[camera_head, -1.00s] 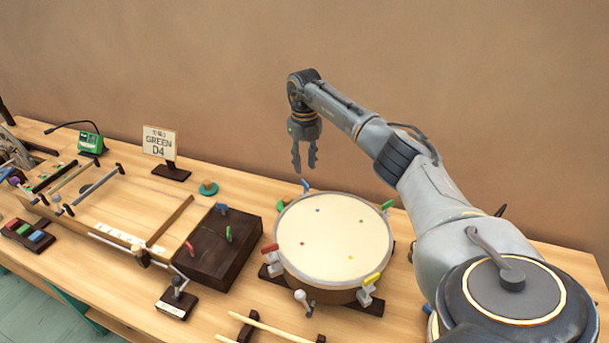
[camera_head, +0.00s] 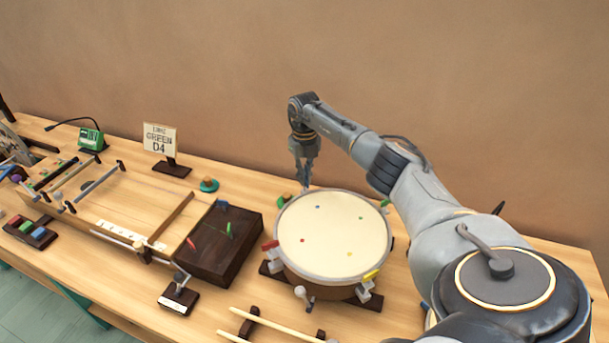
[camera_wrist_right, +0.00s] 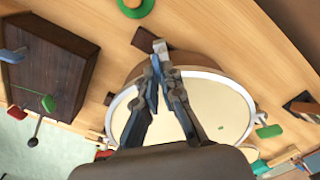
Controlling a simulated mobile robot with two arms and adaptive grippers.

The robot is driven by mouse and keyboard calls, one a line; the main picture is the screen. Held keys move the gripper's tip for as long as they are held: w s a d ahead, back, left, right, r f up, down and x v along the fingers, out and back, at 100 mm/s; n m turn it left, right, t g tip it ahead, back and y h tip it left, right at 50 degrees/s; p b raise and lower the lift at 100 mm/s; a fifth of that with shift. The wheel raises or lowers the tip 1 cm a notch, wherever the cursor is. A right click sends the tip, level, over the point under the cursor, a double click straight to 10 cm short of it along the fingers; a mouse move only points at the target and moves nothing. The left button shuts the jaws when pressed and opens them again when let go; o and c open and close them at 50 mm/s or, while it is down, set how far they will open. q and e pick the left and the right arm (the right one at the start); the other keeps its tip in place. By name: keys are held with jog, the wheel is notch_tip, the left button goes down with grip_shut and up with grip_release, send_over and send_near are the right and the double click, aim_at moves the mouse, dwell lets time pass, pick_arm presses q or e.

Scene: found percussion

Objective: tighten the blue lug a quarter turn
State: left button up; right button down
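The drum (camera_head: 333,238) has a pale round head and coloured lugs around its rim. My right gripper (camera_head: 304,185) points down at the drum's back-left edge, where the blue lug stands. In the right wrist view the two fingertips (camera_wrist_right: 163,72) are close together, with blue showing between them just in front of a grey bracket. The fingers look shut on the blue lug (camera_wrist_right: 154,88) and hide most of it. Red (camera_head: 270,245), yellow (camera_head: 371,275) and green (camera_head: 385,203) lugs show elsewhere on the rim. My left gripper is not in view.
A dark wooden box (camera_head: 222,250) with small coloured levers stands left of the drum. Drumsticks (camera_head: 275,326) lie in front. A round green piece (camera_head: 209,185) sits on the table behind the box.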

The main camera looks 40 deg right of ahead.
jog(key=shift+r+m, duration=0.1)
jog(key=shift+m, duration=0.4)
jog(key=m+p, duration=0.1)
jog(key=m, duration=0.2)
jog(key=shift+m, duration=0.4)
jog(key=m+p, duration=0.2)
jog(key=m, duration=0.3)
jog(key=shift+r, duration=0.1)
jog(key=m+p, duration=0.2)
jog(key=m, duration=0.2)
jog(key=shift+d+m, duration=0.1)
jog(key=shift+m, duration=0.3)
jog(key=shift+m+p, duration=0.85)
jog(key=shift+m, duration=0.75)
jog(key=c, duration=1.5)
grip_release()
